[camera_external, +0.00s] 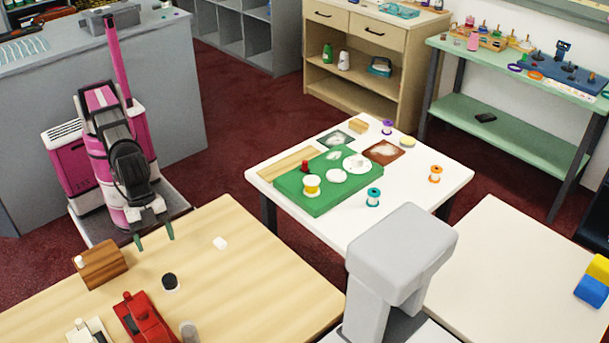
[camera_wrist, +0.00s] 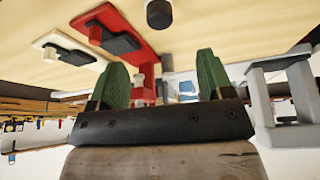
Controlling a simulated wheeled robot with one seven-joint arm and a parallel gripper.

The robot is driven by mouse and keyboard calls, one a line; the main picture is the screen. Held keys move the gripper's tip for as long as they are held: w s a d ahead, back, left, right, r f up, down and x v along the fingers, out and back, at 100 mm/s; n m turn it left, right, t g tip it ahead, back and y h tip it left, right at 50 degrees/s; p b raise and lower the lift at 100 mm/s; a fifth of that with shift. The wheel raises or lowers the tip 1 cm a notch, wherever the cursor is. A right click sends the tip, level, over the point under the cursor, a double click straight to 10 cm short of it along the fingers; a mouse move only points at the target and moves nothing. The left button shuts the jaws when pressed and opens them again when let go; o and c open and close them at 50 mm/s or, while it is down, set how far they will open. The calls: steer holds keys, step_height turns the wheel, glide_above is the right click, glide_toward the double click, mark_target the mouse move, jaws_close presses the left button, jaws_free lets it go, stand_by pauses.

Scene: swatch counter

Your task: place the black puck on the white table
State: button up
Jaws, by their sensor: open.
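The black puck (camera_external: 170,281) sits on the wooden table (camera_external: 262,275), at the front left in the external view. My gripper (camera_external: 154,237) is open and empty, its two green fingers pointing down near the table's far left edge, above and behind the puck. The fingers also show in the wrist view (camera_wrist: 169,80), spread apart with nothing held. A dark round thing (camera_wrist: 158,14) is at the top there; I cannot tell if it is the puck. A white table (camera_external: 415,205) stands in the middle, holding a green board (camera_external: 305,198).
Near the puck are a red device (camera_external: 145,318), a brown wooden block (camera_external: 101,264), a white piece (camera_external: 220,243) and a grey cylinder (camera_external: 189,331). Spools and swatches crowd the white table's back; its front is clearer. Another pale table (camera_external: 500,275) with colored blocks stands right.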

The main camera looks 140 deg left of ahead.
steer(key=shift+d, duration=0.1)
stand_by(0.3)
steer(key=n+g+y, duration=0.1)
steer(key=n+y, duration=0.3)
steer(key=n, duration=0.7)
glide_toward(167, 277)
steer(key=x, duration=0.5)
steer(key=shift+w+d+f, duration=0.2)
steer(key=shift+w+f, duration=0.05)
steer(key=shift+f, duration=0.15)
steer(key=shift+a+x, duration=0.15)
steer(key=shift+x, duration=1.2)
steer(key=shift+a+x, duration=0.15)
steer(key=shift+x, duration=1.2)
steer(key=shift+s+r, duration=0.1)
steer(key=shift+r, duration=0.05)
steer(key=c, duration=1)
steer(key=shift+c, duration=0.2)
